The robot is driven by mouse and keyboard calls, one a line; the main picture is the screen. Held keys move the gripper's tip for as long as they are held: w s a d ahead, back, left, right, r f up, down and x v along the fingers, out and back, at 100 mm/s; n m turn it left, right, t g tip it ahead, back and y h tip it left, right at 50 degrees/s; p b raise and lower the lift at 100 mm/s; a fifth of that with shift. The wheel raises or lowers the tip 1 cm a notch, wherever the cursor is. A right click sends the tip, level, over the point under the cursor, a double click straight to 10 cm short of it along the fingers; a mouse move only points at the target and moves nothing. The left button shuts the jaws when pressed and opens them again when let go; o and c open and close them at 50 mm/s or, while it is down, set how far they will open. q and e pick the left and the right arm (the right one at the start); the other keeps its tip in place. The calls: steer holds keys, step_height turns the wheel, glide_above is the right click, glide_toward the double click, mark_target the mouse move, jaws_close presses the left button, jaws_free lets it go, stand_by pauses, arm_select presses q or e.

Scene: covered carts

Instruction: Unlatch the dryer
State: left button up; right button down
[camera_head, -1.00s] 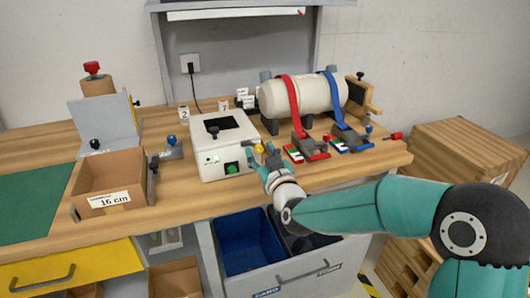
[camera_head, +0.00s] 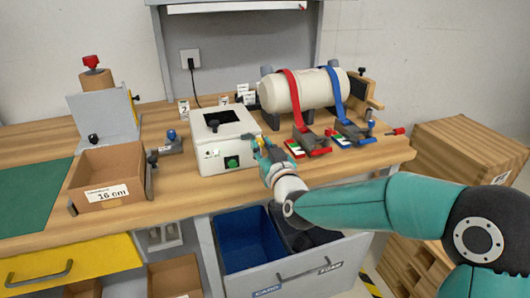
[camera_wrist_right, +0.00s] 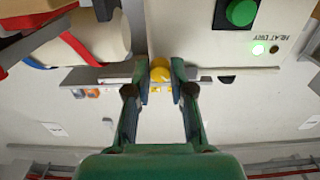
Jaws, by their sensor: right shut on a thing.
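The dryer (camera_head: 225,160) is a white box on the bench with a dark opening in its top and a green button on its front. Its front, with the green button (camera_wrist_right: 241,12), a lit green lamp and a "HEAT DRY" label, shows in the right wrist view. A yellow knob (camera_wrist_right: 160,70) sits at the dryer's edge, between the fingertips of my right gripper (camera_wrist_right: 160,88). My right gripper (camera_head: 262,146) is shut on this knob at the dryer's right side; the fingers hide part of it in the head view. My left gripper is not in view.
A cream cylinder (camera_head: 300,92) with red and blue straps stands right of the dryer, with red and blue clamps (camera_head: 310,144) before it. A cardboard box (camera_head: 108,170) is at the left. Below is an open drawer with a blue bin (camera_head: 245,240).

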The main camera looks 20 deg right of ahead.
steer(key=m+b, duration=0.2)
steer(key=b, duration=0.1)
steer(key=m+b, duration=0.3)
steer(key=shift+d+f, duration=0.1)
steer(key=shift+f, duration=0.1)
steer(key=shift+r+m+b, duration=0.25)
steer(key=shift+m+b, duration=1.35)
steer(key=shift+m, duration=0.1)
steer(key=c, duration=1)
jaws_free()
steer(key=shift+s, duration=0.15)
steer(key=s, duration=1.1)
steer(key=shift+s+d+f, duration=0.1)
steer(key=shift+s+d, duration=0.1)
steer(key=shift+s, duration=0.1)
